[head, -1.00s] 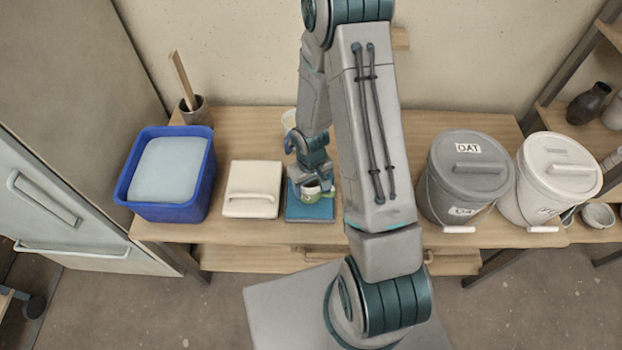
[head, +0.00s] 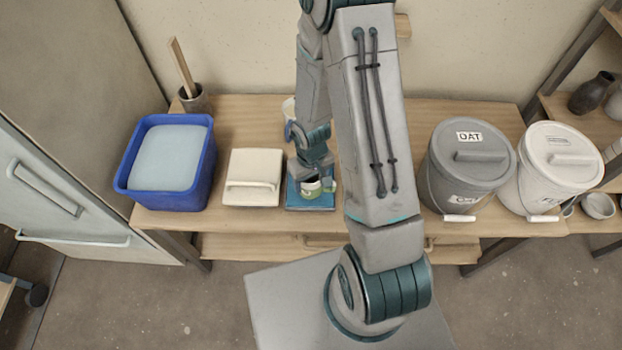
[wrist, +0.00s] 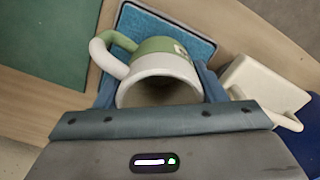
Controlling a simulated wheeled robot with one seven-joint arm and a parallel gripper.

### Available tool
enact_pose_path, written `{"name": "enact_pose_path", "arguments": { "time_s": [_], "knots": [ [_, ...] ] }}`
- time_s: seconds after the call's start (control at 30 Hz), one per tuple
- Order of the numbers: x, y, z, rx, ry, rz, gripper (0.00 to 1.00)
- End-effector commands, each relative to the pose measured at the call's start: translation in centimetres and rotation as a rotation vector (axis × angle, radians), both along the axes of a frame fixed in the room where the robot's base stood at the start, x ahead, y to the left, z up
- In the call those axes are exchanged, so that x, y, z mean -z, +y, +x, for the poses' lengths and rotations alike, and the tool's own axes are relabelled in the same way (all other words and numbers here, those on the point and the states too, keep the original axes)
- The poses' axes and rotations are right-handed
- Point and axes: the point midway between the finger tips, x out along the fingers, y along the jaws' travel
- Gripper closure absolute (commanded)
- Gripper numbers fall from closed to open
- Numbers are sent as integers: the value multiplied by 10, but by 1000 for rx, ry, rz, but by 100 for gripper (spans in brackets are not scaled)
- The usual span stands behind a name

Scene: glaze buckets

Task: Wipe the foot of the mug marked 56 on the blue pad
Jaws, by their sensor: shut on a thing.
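The mug (wrist: 165,68) is white toward its mouth and green toward its foot, with a looped handle at the left in the wrist view. A small label shows on its green part, but I cannot read it. My gripper (wrist: 158,90) is shut on the mug, one finger on each side. In the head view my gripper (head: 314,172) holds the mug (head: 311,188) over the blue pad (head: 296,201). The pad also shows behind the mug in the wrist view (wrist: 140,22). The mug's foot is hidden, so I cannot tell whether it touches the pad.
A cream lidded box (head: 254,170) stands just left of the pad, and a blue tub (head: 165,198) is farther left. A grey bucket (head: 450,185) and a white bucket (head: 540,180) stand at the right. A white cup (head: 289,107) is behind my arm.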

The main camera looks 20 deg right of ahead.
Motion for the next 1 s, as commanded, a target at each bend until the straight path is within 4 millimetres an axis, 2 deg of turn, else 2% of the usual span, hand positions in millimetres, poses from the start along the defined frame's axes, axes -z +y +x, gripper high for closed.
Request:
{"name": "enact_pose_path", "arguments": {
  "time_s": [0.03,0.5,1.0],
  "knots": [
    [-10,0,0,0,-1,0,68],
    [-56,0,0,-1,-1,0,68],
    [-56,0,0,-1,-1,0,68]
  ]
}}
